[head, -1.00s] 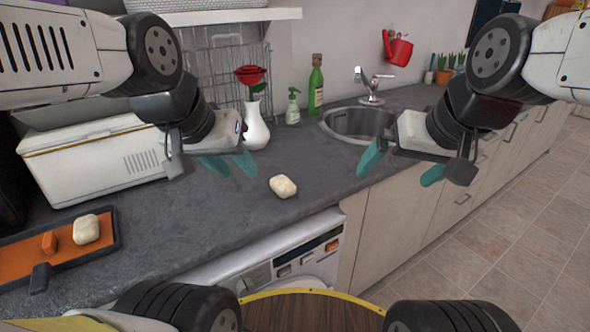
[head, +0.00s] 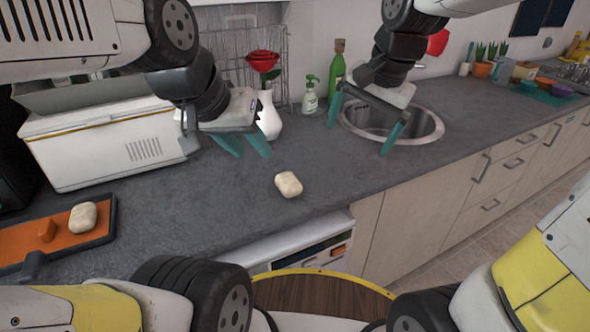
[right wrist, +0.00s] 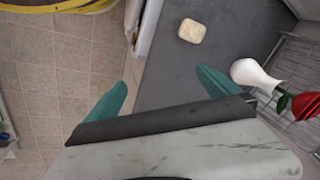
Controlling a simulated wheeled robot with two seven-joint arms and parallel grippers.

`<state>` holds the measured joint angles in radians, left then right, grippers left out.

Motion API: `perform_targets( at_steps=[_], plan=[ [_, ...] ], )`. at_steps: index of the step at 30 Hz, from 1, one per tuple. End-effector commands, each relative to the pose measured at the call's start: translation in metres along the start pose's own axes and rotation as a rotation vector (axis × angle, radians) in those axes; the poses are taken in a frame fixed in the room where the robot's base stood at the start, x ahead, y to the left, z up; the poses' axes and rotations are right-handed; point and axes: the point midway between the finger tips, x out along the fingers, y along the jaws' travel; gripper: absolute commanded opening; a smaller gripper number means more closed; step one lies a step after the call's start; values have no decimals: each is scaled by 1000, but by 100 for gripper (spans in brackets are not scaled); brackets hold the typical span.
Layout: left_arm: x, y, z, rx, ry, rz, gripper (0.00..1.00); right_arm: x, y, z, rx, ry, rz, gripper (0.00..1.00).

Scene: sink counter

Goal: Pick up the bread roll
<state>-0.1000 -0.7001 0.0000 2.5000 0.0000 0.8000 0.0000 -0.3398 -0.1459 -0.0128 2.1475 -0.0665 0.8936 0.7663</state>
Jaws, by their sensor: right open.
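A pale cream bread roll (head: 288,184) lies on the grey counter near its front edge, in the middle of the head view. It also shows near the top of the right wrist view (right wrist: 192,31). A similar pale roll (head: 83,217) lies on the orange tray at far left. My right gripper (head: 363,125) is open and empty, above the counter by the sink, to the upper right of the middle roll. Its spread teal fingers also show in the right wrist view (right wrist: 166,90). My left gripper (head: 246,146) is open and empty, to the upper left of the middle roll.
A white vase (head: 268,118) with a red rose stands behind my left gripper. A soap bottle (head: 310,97), a green bottle (head: 336,75) and the sink (head: 425,128) are further right. A white box (head: 105,148) stands left. The counter around the middle roll is clear.

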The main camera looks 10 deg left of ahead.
Motion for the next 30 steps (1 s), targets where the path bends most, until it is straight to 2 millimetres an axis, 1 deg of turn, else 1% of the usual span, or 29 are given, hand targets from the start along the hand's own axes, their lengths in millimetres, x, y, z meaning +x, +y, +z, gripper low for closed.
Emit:
perform_targets(
  at_steps=[1,4,8,9,12,15,18,21,30],
  plan=[
    [0,0,0,0,0,0,36,13,-15,-2,36,-24,22,100],
    [0,0,0,0,0,0,36,39,-43,-4,140,-61,73,100],
    [0,0,0,0,0,0,36,78,-81,-1,279,-88,151,100],
    [0,0,0,0,0,0,36,91,-91,2,321,-92,176,100],
    [0,0,0,0,0,0,36,120,-114,9,410,-91,231,100],
    [0,0,0,0,0,0,36,143,-129,17,479,-85,274,100],
    [0,0,0,0,0,0,36,157,-138,23,525,-77,298,100],
    [0,0,0,0,0,0,36,165,-140,25,546,-73,310,100],
    [0,0,0,0,0,0,36,196,-129,29,550,-72,315,100]
  ],
)
